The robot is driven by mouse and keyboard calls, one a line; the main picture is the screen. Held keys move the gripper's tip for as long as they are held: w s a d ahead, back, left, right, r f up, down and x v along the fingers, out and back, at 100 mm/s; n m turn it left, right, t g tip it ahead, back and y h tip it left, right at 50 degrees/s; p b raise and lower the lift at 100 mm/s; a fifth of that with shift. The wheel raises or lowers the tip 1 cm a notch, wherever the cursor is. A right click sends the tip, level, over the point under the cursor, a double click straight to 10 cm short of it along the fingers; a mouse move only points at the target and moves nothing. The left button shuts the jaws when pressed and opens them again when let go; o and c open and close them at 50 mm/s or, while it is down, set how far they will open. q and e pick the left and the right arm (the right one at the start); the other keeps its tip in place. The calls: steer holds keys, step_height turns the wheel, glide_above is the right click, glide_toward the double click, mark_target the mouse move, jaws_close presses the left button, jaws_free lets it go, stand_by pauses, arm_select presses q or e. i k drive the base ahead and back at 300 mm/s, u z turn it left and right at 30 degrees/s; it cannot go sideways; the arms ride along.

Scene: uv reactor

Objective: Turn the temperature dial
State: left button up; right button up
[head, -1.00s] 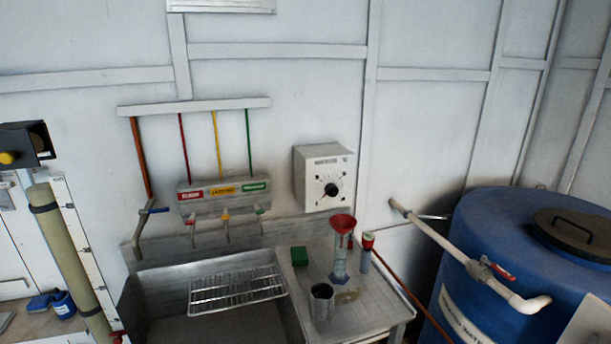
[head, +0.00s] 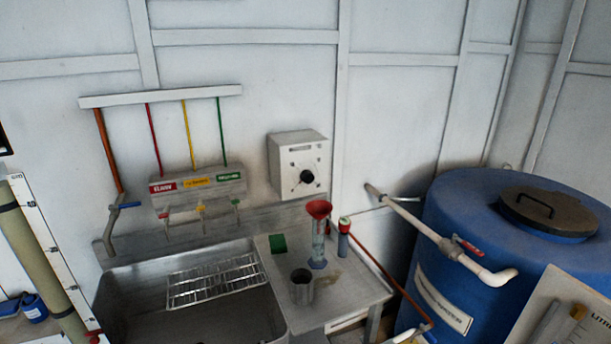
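The temperature dial is a round black knob (head: 306,177) on the front of a white box (head: 285,165) fixed to the wall. The box is above the back right of the sink unit. Markings around the knob are too small to read. Neither of my grippers shows in the head view.
Below stands a steel sink (head: 190,310) with a wire rack (head: 215,281). Its drainboard holds a metal cup (head: 302,287), a green sponge (head: 278,243) and a red funnel (head: 319,209) on a cylinder. A blue tank (head: 450,240) with a pipe (head: 425,230) stands right.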

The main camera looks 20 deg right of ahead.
mark_target(307, 177)
steer(key=u, duration=1.25)
steer(key=k, duration=1.4)
steer(key=z, duration=1.85)
steer(key=i, duration=0.5)
steer(key=u, duration=0.1)
